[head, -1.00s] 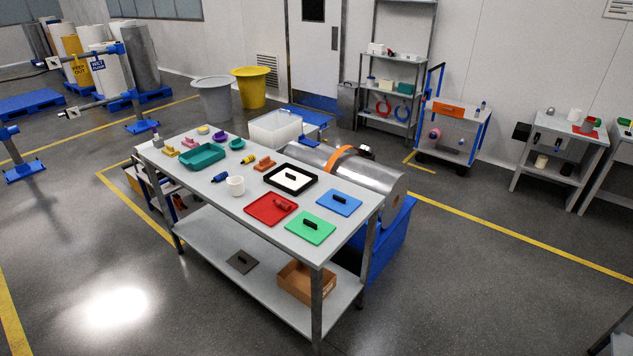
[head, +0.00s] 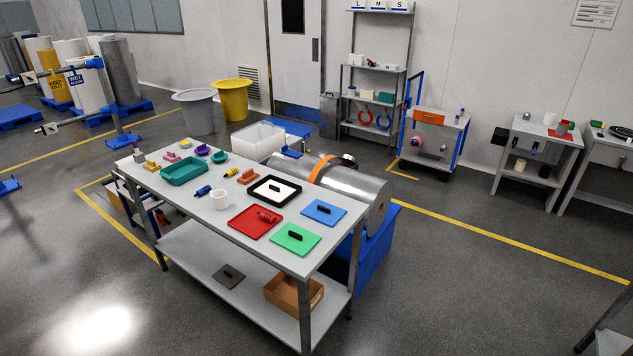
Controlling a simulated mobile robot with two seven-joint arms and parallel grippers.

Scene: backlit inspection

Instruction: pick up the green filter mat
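The green filter mat (head: 304,244) is a flat square with a black handle on top. It lies on the near right end of the grey table (head: 220,225). A red mat (head: 246,226) with a red piece on it lies to its left, and a blue mat (head: 323,206) with a black handle lies behind it.
A black-framed white panel (head: 288,181), a white cup (head: 219,200) and a teal tray (head: 171,179) share the tabletop. A cardboard box (head: 281,299) sits on the lower shelf. A metal cylinder (head: 370,191) on a blue base stands behind. Floor in front and right is open.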

